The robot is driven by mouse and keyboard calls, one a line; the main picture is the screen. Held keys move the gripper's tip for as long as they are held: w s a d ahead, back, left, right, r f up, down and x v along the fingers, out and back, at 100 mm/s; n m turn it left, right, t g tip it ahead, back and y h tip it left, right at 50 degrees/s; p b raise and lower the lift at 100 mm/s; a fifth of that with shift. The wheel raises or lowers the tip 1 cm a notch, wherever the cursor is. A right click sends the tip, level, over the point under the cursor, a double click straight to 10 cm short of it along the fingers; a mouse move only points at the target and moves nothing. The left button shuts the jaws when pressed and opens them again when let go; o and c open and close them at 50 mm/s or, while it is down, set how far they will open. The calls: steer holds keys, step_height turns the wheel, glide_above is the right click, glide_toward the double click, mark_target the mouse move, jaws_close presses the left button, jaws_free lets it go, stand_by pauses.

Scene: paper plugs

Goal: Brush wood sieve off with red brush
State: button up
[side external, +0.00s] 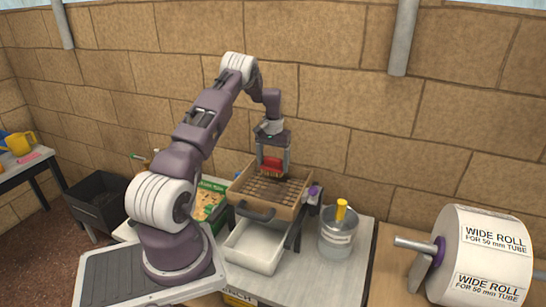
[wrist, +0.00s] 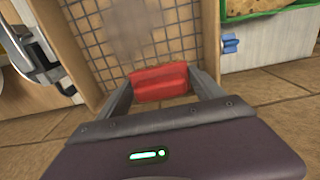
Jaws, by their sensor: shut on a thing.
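The wood sieve (side external: 287,210) is a wooden frame with a mesh bottom, on a stand over a white tray (side external: 252,247). In the wrist view, the sieve's mesh (wrist: 95,45) shows as a grid with a greyish-brown smear (wrist: 137,35) on it. My gripper (side external: 272,163) is shut on the red brush (wrist: 160,82) and is over the back part of the sieve. The brush also shows in the side view (side external: 271,170), with its lower end at or just above the mesh; I cannot tell if it touches. The gripper's fingers sit at both ends of the brush.
A metal bucket with a yellow-handled thing (side external: 338,236) stands right of the sieve. A large white paper roll (side external: 482,258) is at the far right. A green tray (side external: 210,200) lies left of the sieve. The stone wall (side external: 340,100) is close behind.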

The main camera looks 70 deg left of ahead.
steer(key=shift+f, duration=0.75)
steer(key=shift+s+d+r, duration=0.2)
steer(key=shift+s+d, duration=0.35)
steer(key=shift+s+d+r, duration=0.2)
steer(key=shift+s+d, duration=0.3)
steer(key=shift+d, duration=0.05)
steer(key=shift+s+d, duration=3.7)
steer(key=shift+d, duration=0.3)
steer(key=shift+w+d, duration=0.5)
steer(key=shift+w, duration=0.05)
steer(key=shift+w+d, duration=0.1)
steer(key=shift+w, duration=0.2)
steer(key=shift+w+a, duration=4.75)
steer(key=shift+a, duration=0.15)
steer(key=shift+w+d, duration=0.85)
steer(key=shift+d, duration=0.05)
steer(key=shift+s+d, duration=4.8)
steer(key=shift+s+d+r, duration=0.1)
steer(key=shift+r, duration=0.1)
steer(key=shift+f, duration=0.15)
step_height(320, 180, up, 6)
